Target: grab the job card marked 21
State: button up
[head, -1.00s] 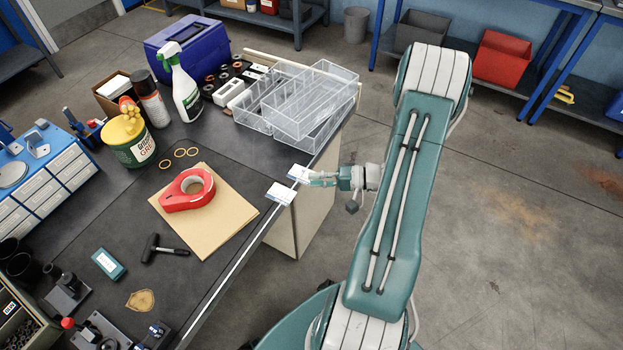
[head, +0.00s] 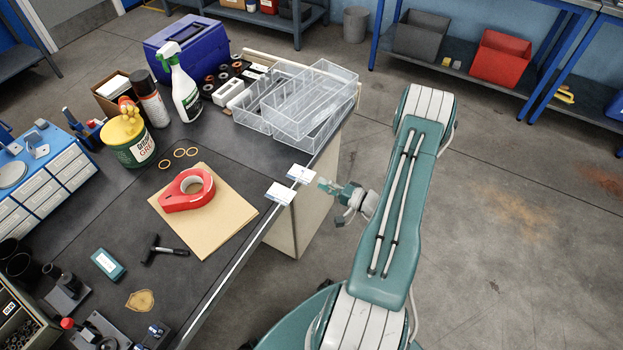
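Two small white cards lie at the bench's right edge, seeming to stick out slightly over it: a nearer card (head: 280,194) and a farther card (head: 300,173). Their print is too small to read, so I cannot tell which is marked 21. My gripper (head: 323,184) is just right of the farther card, off the bench edge and apart from both cards. Its fingers are too small to show whether they are open or shut. No card shows in it.
On the bench (head: 225,263), a tape dispenser (head: 187,203) sits on brown paper (head: 228,216), left of the cards. Clear plastic bins (head: 300,105) stand behind them. A hammer (head: 155,249) lies nearer. The floor right of the bench is open.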

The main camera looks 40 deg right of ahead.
aim_at(313, 174)
jog(key=shift+x, duration=2.1)
grip_shut()
notch_tip(313, 174, up, 2)
jog(key=shift+r, duration=0.25)
jog(key=shift+s+d, duration=0.1)
jog(key=s+d+r, duration=0.2)
jog(key=s, duration=0.4)
jog(key=s+d+r, duration=0.3)
jog(key=s, duration=0.3)
jog(key=shift+s, duration=0.4)
